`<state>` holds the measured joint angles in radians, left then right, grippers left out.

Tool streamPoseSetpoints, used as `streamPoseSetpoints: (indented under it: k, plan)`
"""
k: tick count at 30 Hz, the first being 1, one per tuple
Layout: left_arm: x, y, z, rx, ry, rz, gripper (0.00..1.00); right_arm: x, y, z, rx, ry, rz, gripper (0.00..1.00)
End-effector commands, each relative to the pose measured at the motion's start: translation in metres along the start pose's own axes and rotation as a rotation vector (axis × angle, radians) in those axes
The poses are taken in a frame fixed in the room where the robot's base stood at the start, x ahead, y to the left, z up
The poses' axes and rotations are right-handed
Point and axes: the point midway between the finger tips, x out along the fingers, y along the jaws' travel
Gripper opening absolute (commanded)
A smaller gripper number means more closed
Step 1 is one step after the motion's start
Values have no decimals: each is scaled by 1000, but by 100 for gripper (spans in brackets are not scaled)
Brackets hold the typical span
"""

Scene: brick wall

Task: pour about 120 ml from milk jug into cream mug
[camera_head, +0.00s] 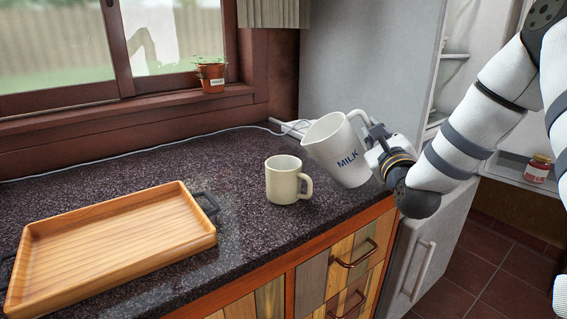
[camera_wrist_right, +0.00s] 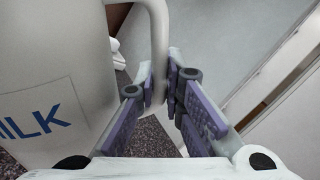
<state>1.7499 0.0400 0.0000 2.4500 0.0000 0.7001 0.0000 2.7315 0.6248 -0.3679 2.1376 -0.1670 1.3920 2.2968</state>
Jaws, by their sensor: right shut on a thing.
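The white milk jug (camera_head: 338,152), with MILK in blue letters, is held up off the counter and tilted left, its spout toward the mug. My right gripper (camera_head: 376,138) is shut on the jug's handle. In the right wrist view the jug (camera_wrist_right: 50,75) fills the left side, and the gripper's purple pads (camera_wrist_right: 166,95) close around the handle (camera_wrist_right: 158,40). The cream mug (camera_head: 284,180) stands upright on the counter, just left of and below the jug, its handle to the right. No stream shows, and the contents of both are hidden. My left gripper is not in view.
A wooden tray (camera_head: 110,285) with dark handles lies on the left of the dark speckled counter (camera_head: 150,165). A potted plant (camera_head: 211,77) stands on the window sill. A thin cable runs along the wall. The open fridge (camera_head: 345,60) stands at the right, with a jar (camera_head: 538,168) inside.

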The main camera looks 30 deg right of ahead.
Motion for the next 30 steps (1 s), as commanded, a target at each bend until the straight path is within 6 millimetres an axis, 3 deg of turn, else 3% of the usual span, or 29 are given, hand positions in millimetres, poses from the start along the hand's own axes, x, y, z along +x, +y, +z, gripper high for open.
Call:
streamPoseSetpoints:
  k: [15, 30]
  plan:
    - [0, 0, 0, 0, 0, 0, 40, 0, -1, 37, -282, -59, -1, 0]
    - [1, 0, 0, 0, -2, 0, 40, 1, -3, 51, -377, -76, 0, 0]
